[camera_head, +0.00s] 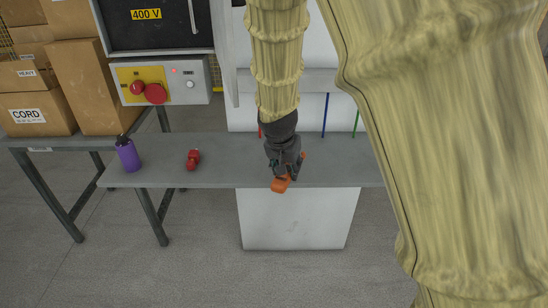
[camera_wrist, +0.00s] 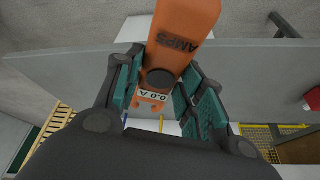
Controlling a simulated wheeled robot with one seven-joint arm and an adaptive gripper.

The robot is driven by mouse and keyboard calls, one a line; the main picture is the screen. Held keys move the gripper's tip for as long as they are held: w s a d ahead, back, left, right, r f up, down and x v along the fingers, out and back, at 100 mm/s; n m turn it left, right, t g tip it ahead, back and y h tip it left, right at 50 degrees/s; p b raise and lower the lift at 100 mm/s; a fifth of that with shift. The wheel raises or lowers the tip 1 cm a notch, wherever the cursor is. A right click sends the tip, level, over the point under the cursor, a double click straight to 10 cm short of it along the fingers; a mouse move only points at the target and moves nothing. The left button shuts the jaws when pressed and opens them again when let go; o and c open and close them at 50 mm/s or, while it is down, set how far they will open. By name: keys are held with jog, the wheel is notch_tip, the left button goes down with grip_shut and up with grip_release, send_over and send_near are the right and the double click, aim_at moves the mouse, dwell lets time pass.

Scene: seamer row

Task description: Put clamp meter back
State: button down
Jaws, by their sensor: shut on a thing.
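The clamp meter (camera_wrist: 183,38) is orange, with the word AMPS, a dark round dial and a small display reading 0.0 A. My gripper (camera_wrist: 160,90) is shut on it, with teal finger pads on both sides of its body. In the head view the orange meter (camera_head: 281,184) shows below my gripper (camera_head: 285,172), at the front edge of the grey bench (camera_head: 225,150). I cannot tell whether the meter touches the bench. Part of the meter is hidden by my gripper.
A purple bottle (camera_head: 128,155) and a red object (camera_head: 193,159) stand on the bench to the left. A control box with red buttons (camera_head: 163,82) is behind them. Cardboard boxes (camera_head: 88,85) fill a table at far left. Bench space between the red object and my gripper is clear.

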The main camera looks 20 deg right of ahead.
jog(key=w, duration=0.3)
jog(key=w+p, duration=0.1)
jog(key=w, duration=0.6)
jog(key=shift+w+d+f, duration=0.3)
jog(key=shift+f, duration=0.1)
jog(key=shift+w+f+p, duration=0.1)
jog(key=shift+f+p, duration=0.15)
jog(key=shift+p, duration=0.1)
jog(key=shift+f+p, duration=0.3)
jog(key=shift+f, duration=1.3)
jog(key=c, duration=0.9)
grip_release()
jog(key=shift+f, duration=0.1)
jog(key=b+v, duration=0.1)
jog(key=v, duration=0.6)
jog(key=shift+r, duration=0.35)
jog(key=shift+a, duration=0.1)
